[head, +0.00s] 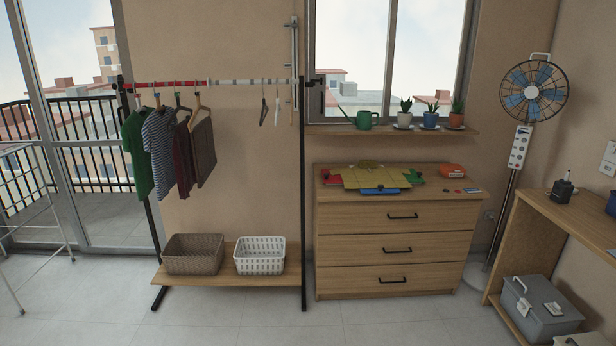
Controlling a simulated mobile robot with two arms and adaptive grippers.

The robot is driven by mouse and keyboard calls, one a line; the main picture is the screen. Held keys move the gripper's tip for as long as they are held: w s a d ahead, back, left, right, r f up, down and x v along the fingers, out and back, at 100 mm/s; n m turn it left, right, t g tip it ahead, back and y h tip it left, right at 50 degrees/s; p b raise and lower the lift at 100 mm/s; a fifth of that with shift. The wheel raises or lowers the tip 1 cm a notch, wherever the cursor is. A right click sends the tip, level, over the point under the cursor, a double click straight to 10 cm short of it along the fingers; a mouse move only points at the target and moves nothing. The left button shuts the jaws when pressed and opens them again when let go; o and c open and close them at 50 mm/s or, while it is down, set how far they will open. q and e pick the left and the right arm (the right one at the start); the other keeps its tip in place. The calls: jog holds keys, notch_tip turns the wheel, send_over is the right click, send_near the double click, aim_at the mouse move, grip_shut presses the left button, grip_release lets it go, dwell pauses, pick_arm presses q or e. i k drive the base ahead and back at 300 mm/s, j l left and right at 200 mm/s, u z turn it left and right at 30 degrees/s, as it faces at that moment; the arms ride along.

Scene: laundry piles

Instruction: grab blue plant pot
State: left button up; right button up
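The blue plant pot (430,120) stands upright on the wooden window shelf (350,130), with a green plant in it. It is between a white plant pot (404,119) on its left and a terracotta pot (456,120) on its right. Each pot appears to stand on a small saucer. A green watering can (366,119) is further left on the same shelf. Neither of my grippers shows in the head view.
A clothes rack (303,225) with two baskets is to the left. A standing fan (533,92) and a side table (527,222) are to the right. The foreground floor is clear.

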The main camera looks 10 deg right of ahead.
aim_at(430, 118)
jog(key=i+z, duration=0.2)
jog(key=i, duration=0.4)
jog(key=i+z, duration=0.2)
jog(key=i, duration=0.4)
jog(key=i+j+z, duration=0.15)
jog(key=i, duration=0.45)
jog(key=i+l+z, duration=0.2)
jog(key=i, duration=0.4)
jog(key=i+l+z, duration=0.15)
jog(key=i, duration=0.45)
